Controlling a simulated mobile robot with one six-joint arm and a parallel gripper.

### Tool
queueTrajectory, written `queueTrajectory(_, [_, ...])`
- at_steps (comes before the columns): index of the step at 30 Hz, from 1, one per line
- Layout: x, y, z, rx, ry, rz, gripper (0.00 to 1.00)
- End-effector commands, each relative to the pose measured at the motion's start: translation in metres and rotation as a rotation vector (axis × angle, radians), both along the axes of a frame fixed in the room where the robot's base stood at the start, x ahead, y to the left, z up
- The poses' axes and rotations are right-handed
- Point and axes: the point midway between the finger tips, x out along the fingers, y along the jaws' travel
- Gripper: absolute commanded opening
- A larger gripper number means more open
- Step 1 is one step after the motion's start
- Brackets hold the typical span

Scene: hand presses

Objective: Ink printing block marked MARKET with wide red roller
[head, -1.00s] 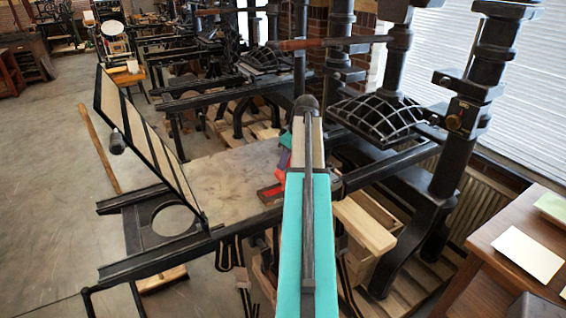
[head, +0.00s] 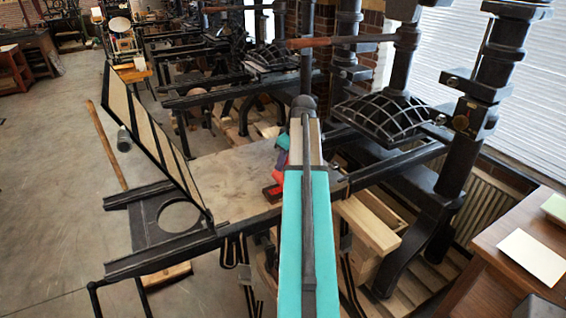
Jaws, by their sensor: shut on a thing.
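My arm rises through the middle of the head view and covers part of the press bed (head: 225,180). My gripper is hidden behind it. A small red piece (head: 278,178) shows just left of my arm, over the right part of the bed; it may be part of the red roller, but I cannot tell. A blue-grey piece (head: 282,157) shows right above it. A dark, red-edged flat piece (head: 271,193) lies at the bed's near right edge, partly covered by my arm. No MARKET lettering is readable, so I cannot tell which piece is the block.
A hinged frame (head: 150,125) stands tilted up at the bed's left end. The press's black column and ribbed platen (head: 385,115) stand at the right. A wooden table (head: 500,250) with a pale sheet (head: 532,256) is at lower right. Open floor (head: 60,200) lies left.

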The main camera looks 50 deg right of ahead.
Motion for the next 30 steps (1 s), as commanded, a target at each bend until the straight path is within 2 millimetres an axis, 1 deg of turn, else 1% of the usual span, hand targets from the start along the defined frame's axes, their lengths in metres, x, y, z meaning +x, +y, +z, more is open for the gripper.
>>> queueTrajectory(11, [0.002, 0.003, 0.001, -0.001, -0.001, 0.001, 0.06])
queueTrajectory(30, [0.013, 0.031, -0.001, -0.001, -0.001, 0.001, 0.06])
